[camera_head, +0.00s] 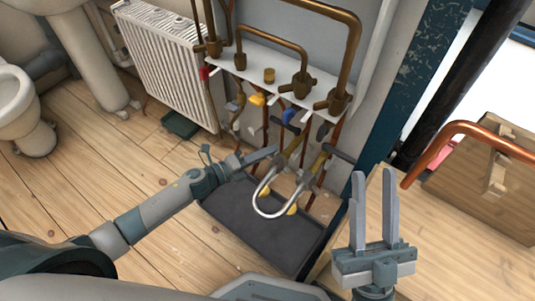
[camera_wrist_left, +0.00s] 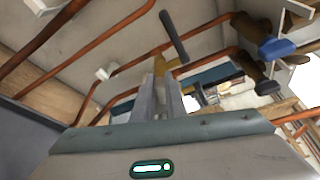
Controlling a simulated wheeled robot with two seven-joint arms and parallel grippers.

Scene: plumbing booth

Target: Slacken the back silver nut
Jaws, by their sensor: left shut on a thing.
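A silver U-shaped pipe (camera_head: 268,212) hangs above the dark tray, with a grey nut at each of its two ends. The front nut (camera_head: 304,180) is in plain view. The back silver nut (camera_head: 281,161) is at the other end, by the tips of my left gripper (camera_head: 275,152). In the left wrist view the left fingers (camera_wrist_left: 162,98) are close together below a brass-coloured pipe (camera_wrist_left: 160,66) and shut on the nut, which they mostly hide. My right gripper (camera_head: 374,175) is open and empty, pointing up above the wooden worktop.
A dark tray (camera_head: 245,225) lies on the floor beneath the pipe. Copper pipes and valves with dark, blue and yellow handles crowd behind it, under a white shelf (camera_head: 262,75). A wooden box (camera_head: 490,185) and a bent copper pipe (camera_head: 465,128) are at the right.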

